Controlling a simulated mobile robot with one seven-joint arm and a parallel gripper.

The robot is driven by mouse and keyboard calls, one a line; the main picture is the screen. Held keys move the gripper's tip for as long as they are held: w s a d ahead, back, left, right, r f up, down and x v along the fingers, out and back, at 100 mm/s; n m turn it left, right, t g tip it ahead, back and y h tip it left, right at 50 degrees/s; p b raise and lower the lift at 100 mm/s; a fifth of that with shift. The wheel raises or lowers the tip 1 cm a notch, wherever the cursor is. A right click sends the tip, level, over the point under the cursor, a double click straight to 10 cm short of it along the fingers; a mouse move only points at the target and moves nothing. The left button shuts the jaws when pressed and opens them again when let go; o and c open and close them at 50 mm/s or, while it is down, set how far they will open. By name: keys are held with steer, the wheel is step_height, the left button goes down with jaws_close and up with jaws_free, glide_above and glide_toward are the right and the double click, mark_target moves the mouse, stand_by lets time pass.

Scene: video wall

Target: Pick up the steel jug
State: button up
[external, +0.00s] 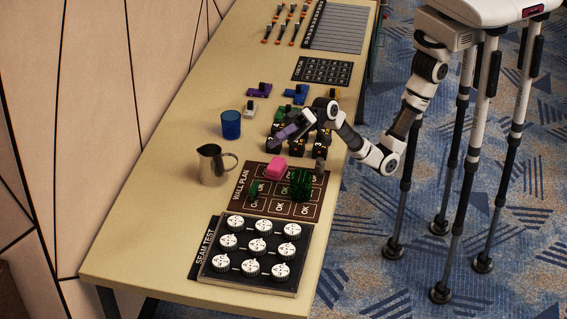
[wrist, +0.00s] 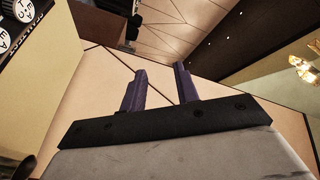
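The steel jug (external: 211,167) stands upright on the table near its left edge in the external view, with its handle on the right side. My gripper (external: 277,142) is to the right of the jug and farther along the table, apart from it, above the dark numbered blocks. In the wrist view my gripper (wrist: 162,82) shows two purple fingers spread apart with nothing between them.
A blue cup (external: 231,125) stands behind the jug. A pink block (external: 276,168) and green pieces (external: 300,185) sit on the wall plan board (external: 240,203). The seam test panel (external: 247,284) with white knobs is at the near end. Bare table lies left of the jug.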

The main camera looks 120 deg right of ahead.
steer(key=w+d+f+m+g+h+p, duration=0.2)
steer(key=d+f+m, duration=0.25)
steer(key=d, duration=0.65)
steer(key=m+g+p, duration=0.3)
steer(key=m+g, duration=0.1)
steer(key=m, duration=0.1)
glide_toward(219, 164)
steer(key=a+r, duration=0.5)
steer(key=r, duration=0.1)
steer(key=s+d+f+m+g+y+p, duration=0.2)
steer(key=s+d+f+m, duration=0.2)
steer(key=s+d+f, duration=0.25)
steer(key=x, duration=0.7)
steer(key=b+x, duration=0.5)
steer(key=shift+d+f+b, duration=0.1)
steer(key=shift+d+b, duration=0.05)
steer(key=shift+b, duration=0.25)
steer(key=shift+w, duration=0.1)
jaws_close()
